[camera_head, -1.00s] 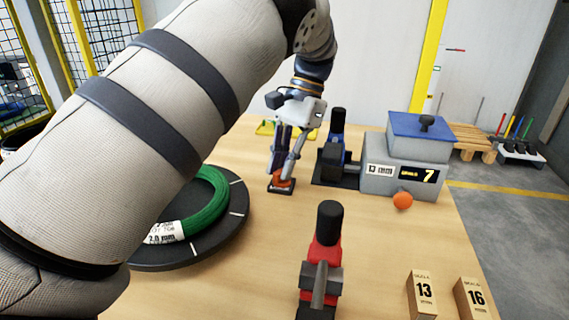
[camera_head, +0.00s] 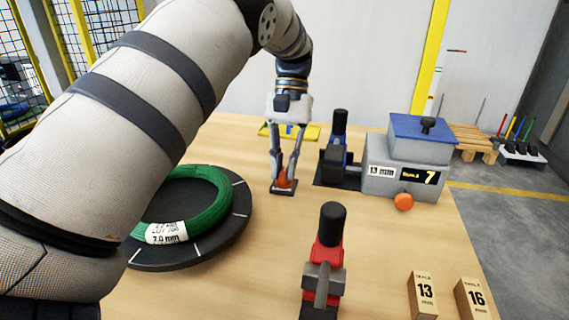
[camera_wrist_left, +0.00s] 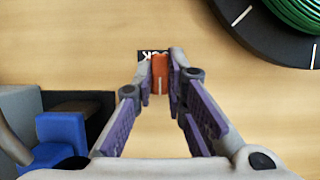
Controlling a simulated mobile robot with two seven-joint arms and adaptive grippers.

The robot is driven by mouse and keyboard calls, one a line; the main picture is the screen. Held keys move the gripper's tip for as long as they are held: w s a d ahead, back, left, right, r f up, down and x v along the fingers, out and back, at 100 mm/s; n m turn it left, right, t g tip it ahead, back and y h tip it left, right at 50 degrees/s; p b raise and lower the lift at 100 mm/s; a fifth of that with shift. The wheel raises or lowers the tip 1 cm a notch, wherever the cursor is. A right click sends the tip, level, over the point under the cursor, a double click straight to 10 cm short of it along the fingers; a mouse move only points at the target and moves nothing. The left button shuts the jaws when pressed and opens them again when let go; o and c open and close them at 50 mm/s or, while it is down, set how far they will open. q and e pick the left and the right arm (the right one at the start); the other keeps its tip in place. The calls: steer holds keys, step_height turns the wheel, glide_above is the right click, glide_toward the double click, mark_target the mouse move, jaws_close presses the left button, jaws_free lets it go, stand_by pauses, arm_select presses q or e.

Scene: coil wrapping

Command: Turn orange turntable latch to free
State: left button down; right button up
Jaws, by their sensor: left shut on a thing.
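The orange latch (camera_head: 284,182) stands on a small dark base on the table, right of the black turntable (camera_head: 240,215). My left gripper (camera_head: 284,180) points down at it, with its fingers shut on the latch. In the left wrist view the orange latch (camera_wrist_left: 160,73) is between the fingertips (camera_wrist_left: 161,70), and part of a dark label with white letters shows beside it. The turntable (camera_wrist_left: 235,30) is at the upper right there. A green coil (camera_head: 210,205) with a white label lies on the turntable. My right gripper is not in view.
A blue tool (camera_head: 338,150) and a grey machine (camera_head: 385,178) with a "7" display stand right of the latch. An orange knob (camera_head: 403,201) is on the machine's front.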

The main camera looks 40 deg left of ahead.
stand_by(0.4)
arm_select(q)
steer(key=c, duration=1.6)
jaws_free()
steer(key=shift+r, duration=0.1)
steer(key=v, duration=0.7)
steer(key=shift+r, duration=0.15)
